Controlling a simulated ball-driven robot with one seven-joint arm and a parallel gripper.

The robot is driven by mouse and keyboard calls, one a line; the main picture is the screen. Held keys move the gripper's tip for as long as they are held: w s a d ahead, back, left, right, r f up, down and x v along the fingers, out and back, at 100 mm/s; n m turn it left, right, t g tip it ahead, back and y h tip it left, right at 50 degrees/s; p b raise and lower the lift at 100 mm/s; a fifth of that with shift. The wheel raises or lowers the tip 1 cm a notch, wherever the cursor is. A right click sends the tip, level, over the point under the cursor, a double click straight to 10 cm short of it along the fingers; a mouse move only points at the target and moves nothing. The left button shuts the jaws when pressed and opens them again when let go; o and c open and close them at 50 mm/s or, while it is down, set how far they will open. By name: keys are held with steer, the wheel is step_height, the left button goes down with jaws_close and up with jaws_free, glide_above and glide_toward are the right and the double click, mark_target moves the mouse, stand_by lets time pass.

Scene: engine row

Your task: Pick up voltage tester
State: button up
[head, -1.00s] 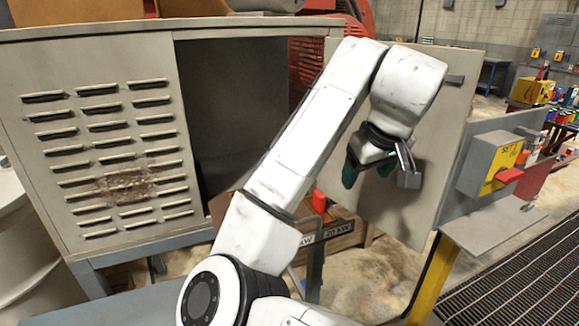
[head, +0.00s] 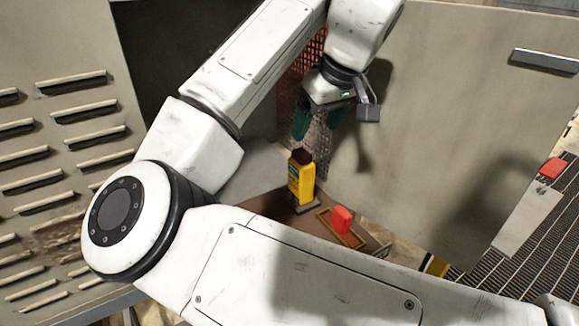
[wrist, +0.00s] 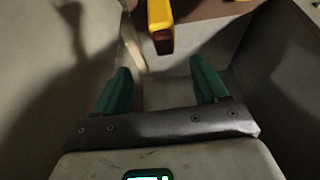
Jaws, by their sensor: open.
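A yellow device with a dark brown top, which looks like the voltage tester (head: 301,182), stands upright on a brown surface (head: 268,207) by the cabinet opening. It also shows at the top of the wrist view (wrist: 160,18), its dark end towards me and its far part cut off by the frame. My gripper (head: 320,118) has green fingers and hangs above the tester in the head view. In the wrist view my gripper (wrist: 160,68) is open, with nothing between its fingers. The tester lies beyond the fingertips, apart from them.
A red object (head: 342,219) sits in a small yellowish frame just right of the tester. A large grey door panel (head: 480,120) stands close on the right. A louvred cabinet panel (head: 60,150) is on the left. A floor grating (head: 545,235) shows at far right.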

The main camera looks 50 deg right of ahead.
mark_target(303, 153)
steer(key=x, duration=0.5)
steer(key=shift+w+p, duration=0.15)
steer(key=shift+p, duration=0.15)
steer(key=x, duration=0.1)
steer(key=p+x, duration=0.1)
steer(key=x, duration=0.2)
steer(key=shift+a+f, duration=0.35)
steer(key=shift+a, duration=0.05)
steer(key=shift+w+d+f, duration=0.1)
steer(key=shift+f, duration=0.45)
steer(key=shift+c, duration=0.4)
jaws_close()
